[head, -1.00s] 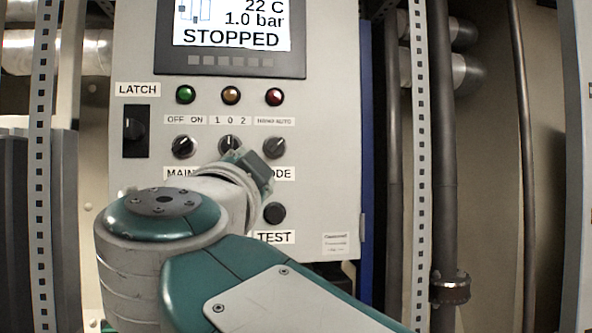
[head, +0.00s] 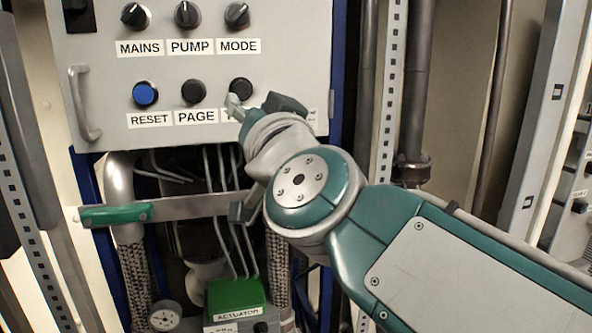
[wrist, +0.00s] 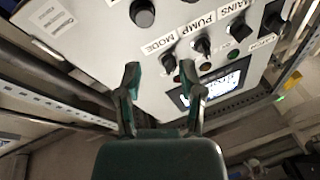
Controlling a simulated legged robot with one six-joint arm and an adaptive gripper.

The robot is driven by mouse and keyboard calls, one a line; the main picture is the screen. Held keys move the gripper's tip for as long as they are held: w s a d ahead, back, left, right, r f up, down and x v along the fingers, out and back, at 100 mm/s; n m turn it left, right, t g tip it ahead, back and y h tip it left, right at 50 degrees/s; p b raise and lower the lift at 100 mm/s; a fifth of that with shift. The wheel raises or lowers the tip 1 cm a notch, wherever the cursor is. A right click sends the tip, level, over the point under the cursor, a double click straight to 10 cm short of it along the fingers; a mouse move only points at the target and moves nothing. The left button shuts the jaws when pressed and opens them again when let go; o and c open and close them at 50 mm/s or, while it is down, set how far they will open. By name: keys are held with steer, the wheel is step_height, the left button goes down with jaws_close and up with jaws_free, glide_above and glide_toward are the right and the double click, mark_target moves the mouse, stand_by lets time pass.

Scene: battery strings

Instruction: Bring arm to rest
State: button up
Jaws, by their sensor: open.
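My arm reaches in from the right in the head view, in front of the lower edge of a grey control panel (head: 215,65). My gripper (head: 250,103) is small there, close to the black button right of the PAGE button (head: 193,91), and partly covers that button's label. In the wrist view my gripper (wrist: 162,82) has its two fingers apart with nothing between them. Beyond the fingers the panel (wrist: 150,45) shows tilted, with the MODE, PUMP and MAINS knobs and a lit screen (wrist: 212,88). I cannot tell whether a finger touches the panel.
Below the panel are a bar with a green handle (head: 110,215), braided hoses (head: 135,280), a green ACTUATOR box (head: 237,292) and a gauge (head: 165,317). A perforated rail (head: 390,110) and pipes (head: 415,90) stand to the right. A door handle (head: 85,105) is at the panel's left.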

steer(key=s+d+f+n+g+h, duration=0.15)
steer(key=d+f+g, duration=0.3)
steer(key=f, duration=0.65)
steer(key=s+d+f+g+h, duration=0.25)
steer(key=d+f, duration=0.35)
steer(key=f, duration=0.5)
steer(key=s+d+f+m+g+h, duration=0.1)
steer(key=s+d+f+g+h, duration=0.1)
steer(key=s+d+f, duration=0.3)
steer(key=s+d+f+m+g+h, duration=0.1)
steer(key=s+d+f+g, duration=0.3)
steer(key=f, duration=0.5)
steer(key=shift+s+d+f+h, duration=0.25)
steer(key=shift+s+d+h, duration=0.35)
steer(key=shift+d+h, duration=0.1)
steer(key=shift+w+a+r, duration=0.1)
